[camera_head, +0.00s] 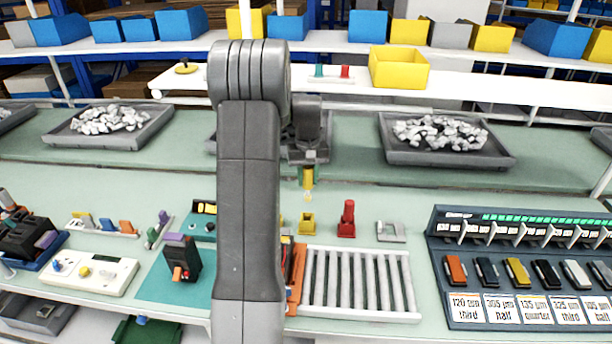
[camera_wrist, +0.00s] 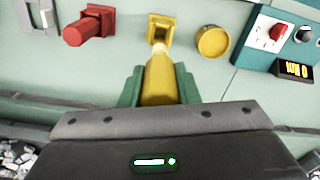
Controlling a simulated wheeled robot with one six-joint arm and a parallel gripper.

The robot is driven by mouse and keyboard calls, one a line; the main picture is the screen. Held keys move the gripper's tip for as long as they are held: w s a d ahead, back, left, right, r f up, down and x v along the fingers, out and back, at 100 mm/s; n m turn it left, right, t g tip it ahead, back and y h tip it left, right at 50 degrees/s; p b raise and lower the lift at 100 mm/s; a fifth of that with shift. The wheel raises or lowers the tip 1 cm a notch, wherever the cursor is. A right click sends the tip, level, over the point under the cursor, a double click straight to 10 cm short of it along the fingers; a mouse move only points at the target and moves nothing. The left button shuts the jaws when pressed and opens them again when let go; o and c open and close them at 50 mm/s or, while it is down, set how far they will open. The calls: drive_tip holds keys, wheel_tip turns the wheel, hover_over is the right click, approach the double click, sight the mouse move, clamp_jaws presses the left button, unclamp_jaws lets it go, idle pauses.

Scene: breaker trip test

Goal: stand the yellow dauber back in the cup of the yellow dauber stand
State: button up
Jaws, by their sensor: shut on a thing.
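The yellow dauber (camera_wrist: 160,82) is between the green fingers of my gripper (camera_wrist: 160,90), which is shut on it. Its pale tip points away from the gripper. In the head view the dauber (camera_head: 308,179) hangs tip down below my gripper (camera_head: 308,168), above the bench. The yellow dauber stand (camera_head: 307,224) is on the bench, lower in the picture, apart from the tip. In the wrist view the stand (camera_wrist: 160,27) shows straight beyond the tip, which overlaps its near edge in the picture. Its cup is partly hidden.
A red dauber (camera_head: 347,213) stands in a red stand right of the yellow one. A round yellow pot (camera_wrist: 213,42) is on the stand's other side, mostly behind my arm in the head view. A roller rack (camera_head: 360,285) lies in front. A grey bracket (camera_head: 390,231) is farther right.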

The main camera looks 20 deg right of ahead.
sight(307, 195)
drive_tip(key=shift+a+f+b, duration=0.1)
drive_tip(key=shift+f+b, duration=1.7)
drive_tip(key=shift+f, duration=1.1)
drive_tip(key=shift+f+b, duration=1.85)
drive_tip(key=shift+f, duration=1.2)
drive_tip(key=o, duration=1)
drive_tip(key=shift+o, duration=0.2)
drive_tip(key=shift+r, duration=0.1)
wheel_tip(307, 195, up, 14)
drive_tip(key=shift+f+b, duration=0.2)
drive_tip(key=shift+b, duration=0.5)
